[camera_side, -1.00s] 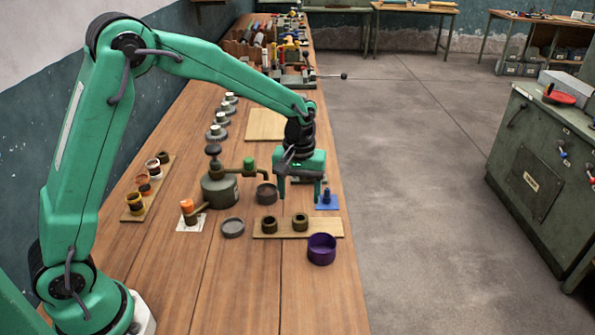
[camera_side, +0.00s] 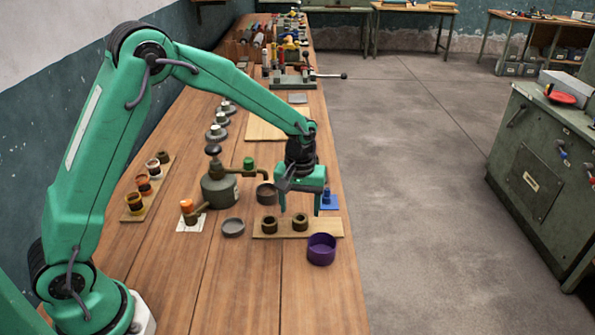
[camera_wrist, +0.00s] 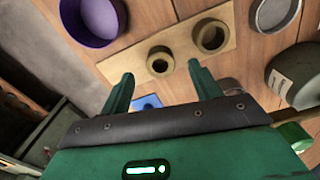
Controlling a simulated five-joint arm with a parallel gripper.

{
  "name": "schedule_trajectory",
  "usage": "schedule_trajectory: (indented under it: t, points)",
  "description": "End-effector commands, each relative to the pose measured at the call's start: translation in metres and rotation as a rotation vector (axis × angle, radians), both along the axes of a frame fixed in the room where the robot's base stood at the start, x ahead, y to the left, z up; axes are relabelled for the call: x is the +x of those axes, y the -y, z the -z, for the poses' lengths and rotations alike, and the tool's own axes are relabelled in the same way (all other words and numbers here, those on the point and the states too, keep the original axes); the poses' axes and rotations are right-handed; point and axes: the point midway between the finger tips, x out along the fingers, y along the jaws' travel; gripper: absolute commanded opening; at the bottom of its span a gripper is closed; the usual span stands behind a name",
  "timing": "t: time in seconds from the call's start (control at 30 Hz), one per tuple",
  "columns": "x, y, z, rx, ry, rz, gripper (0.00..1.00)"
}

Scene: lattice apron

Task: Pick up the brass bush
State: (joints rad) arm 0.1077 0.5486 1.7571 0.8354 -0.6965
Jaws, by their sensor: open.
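Two short, thick-walled rings of dull brass colour stand on a pale wooden board (camera_side: 332,229). The right bush (camera_side: 299,223) is nearer the purple bowl, and the left bush (camera_side: 269,225) is beside it. I cannot tell which one the task names. My gripper (camera_side: 299,211) is open and empty, pointing down near the right bush. In the wrist view, my gripper (camera_wrist: 161,70) has its fingers spread, with the bush nearer the bowl (camera_wrist: 160,62) appearing between the tips. The other bush (camera_wrist: 211,37) appears beyond the right fingertip. Neither finger clearly touches a bush.
A purple bowl (camera_side: 321,249) stands in front of the board. A blue piece (camera_side: 328,200) is just behind it. A grey dish (camera_side: 233,227), a dark cup (camera_side: 265,193) and an oil can (camera_side: 219,189) stand to the left. The front of the bench is clear.

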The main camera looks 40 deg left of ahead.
Motion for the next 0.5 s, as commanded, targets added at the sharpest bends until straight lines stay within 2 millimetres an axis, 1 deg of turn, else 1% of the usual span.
schedule_trajectory:
  t: [0.1, 0.23, 0.37, 0.5]
  points:
    - [0.001, -0.001, 0.015, 0.001, -0.003, 0.0, 0.63]
    - [0.001, -0.001, 0.029, 0.001, -0.003, 0.0, 0.63]
    - [0.002, -0.001, 0.036, 0.0, -0.001, 0.0, 0.63]
    - [0.002, -0.001, 0.037, 0.0, 0.0, 0.0, 0.63]
